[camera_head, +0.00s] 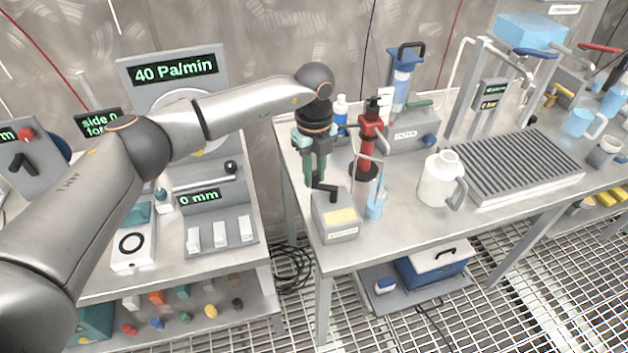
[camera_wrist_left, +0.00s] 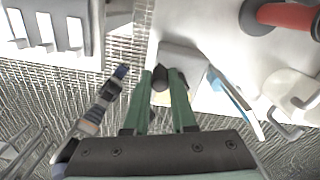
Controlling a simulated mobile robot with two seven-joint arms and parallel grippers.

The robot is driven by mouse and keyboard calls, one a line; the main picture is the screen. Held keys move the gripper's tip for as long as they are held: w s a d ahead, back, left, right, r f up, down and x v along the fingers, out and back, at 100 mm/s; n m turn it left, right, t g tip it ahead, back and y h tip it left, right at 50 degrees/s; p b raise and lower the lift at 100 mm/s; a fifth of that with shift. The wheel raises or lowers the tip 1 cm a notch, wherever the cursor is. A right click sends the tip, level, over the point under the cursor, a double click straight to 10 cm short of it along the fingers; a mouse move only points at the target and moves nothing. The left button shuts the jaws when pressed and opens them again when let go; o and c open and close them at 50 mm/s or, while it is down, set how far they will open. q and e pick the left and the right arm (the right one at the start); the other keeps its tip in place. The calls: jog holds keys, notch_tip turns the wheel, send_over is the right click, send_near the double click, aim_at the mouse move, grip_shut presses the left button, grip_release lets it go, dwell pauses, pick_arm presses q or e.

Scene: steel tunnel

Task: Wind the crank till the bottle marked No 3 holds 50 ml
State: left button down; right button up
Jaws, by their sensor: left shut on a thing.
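A small grey box (camera_head: 337,222) with a yellow panel stands at the near left corner of the right-hand table. A black crank (camera_head: 325,190) is on its top. My left gripper (camera_head: 314,182) points down over the box, its green fingers shut on the crank's handle. In the left wrist view the dark handle (camera_wrist_left: 160,82) sits between the fingertips (camera_wrist_left: 163,78). A narrow clear vessel (camera_head: 375,206) with blue liquid stands just right of the box. I cannot read any marking or level on it. My right gripper is not in view.
A red pump-like device (camera_head: 368,143) stands close behind the box, and a white jug (camera_head: 439,180) stands to the right. A grey ribbed tray (camera_head: 515,160) lies farther right. A gap separates this table from the left bench (camera_head: 170,265).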

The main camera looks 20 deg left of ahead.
pick_arm(q)
jog(key=w+m+b, duration=0.1)
jog(key=m, duration=0.1)
jog(key=shift+w+m, duration=0.1)
jog(key=shift+m, duration=0.3)
jog(key=m, duration=0.1)
jog(key=w+m+b, duration=0.1)
jog(key=shift+d+m, duration=0.2)
jog(key=shift+m, duration=0.2)
jog(key=w+d+m, duration=0.1)
jog(key=m, duration=0.3)
jog(key=d+m+b, duration=0.1)
jog(key=m, duration=0.3)
jog(key=w+d+m, duration=0.1)
jog(key=m, duration=0.3)
jog(key=shift+w+d+m+b, duration=0.3)
jog(key=shift+w+d, duration=0.05)
jog(key=m, duration=0.1)
jog(key=d+m, duration=0.1)
jog(key=m, duration=0.1)
jog(key=d+m, duration=0.1)
jog(key=m, duration=0.1)
jog(key=shift+s, duration=0.2)
jog(key=shift+m, duration=0.4)
jog(key=c, duration=0.7)
grip_release()
